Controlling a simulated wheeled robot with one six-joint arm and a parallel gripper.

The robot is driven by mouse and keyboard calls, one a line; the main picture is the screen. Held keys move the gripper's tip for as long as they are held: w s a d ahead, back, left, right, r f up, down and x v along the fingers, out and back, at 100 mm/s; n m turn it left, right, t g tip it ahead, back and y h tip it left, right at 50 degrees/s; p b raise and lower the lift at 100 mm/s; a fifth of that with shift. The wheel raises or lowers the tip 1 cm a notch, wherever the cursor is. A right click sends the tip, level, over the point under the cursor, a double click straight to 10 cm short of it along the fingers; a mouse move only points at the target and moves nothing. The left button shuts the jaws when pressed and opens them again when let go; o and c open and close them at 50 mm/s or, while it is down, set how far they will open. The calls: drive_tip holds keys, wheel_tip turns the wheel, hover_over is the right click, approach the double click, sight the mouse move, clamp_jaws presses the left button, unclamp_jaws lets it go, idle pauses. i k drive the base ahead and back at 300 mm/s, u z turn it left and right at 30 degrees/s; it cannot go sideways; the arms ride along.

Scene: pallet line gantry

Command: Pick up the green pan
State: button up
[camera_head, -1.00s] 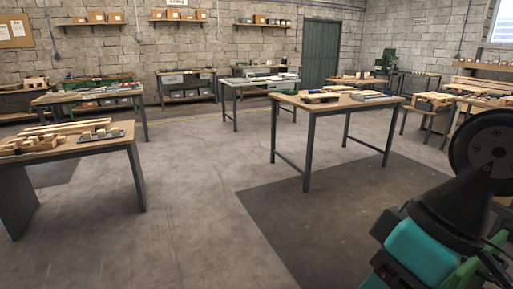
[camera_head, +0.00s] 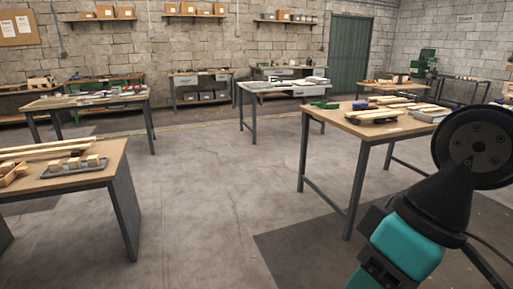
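A small green object (camera_head: 325,104) lies at the left end of the wooden-topped table (camera_head: 398,126) at right. It is too small to tell for sure whether it is the green pan. My arm, with a teal link and a round black joint, rises at the lower right and covers part of that table's right side. My gripper's fingers are not in view.
Wooden slats (camera_head: 375,116) lie on the same table. A table (camera_head: 100,172) with wood pieces and a grey tray (camera_head: 75,168) stands at left. A white-topped table (camera_head: 262,88) stands farther back. The concrete floor between them is clear.

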sight(322, 104)
drive_tip(key=i, duration=2.15)
drive_tip(key=z, duration=0.3)
drive_tip(key=i, duration=3.05)
drive_tip(key=z, duration=0.25)
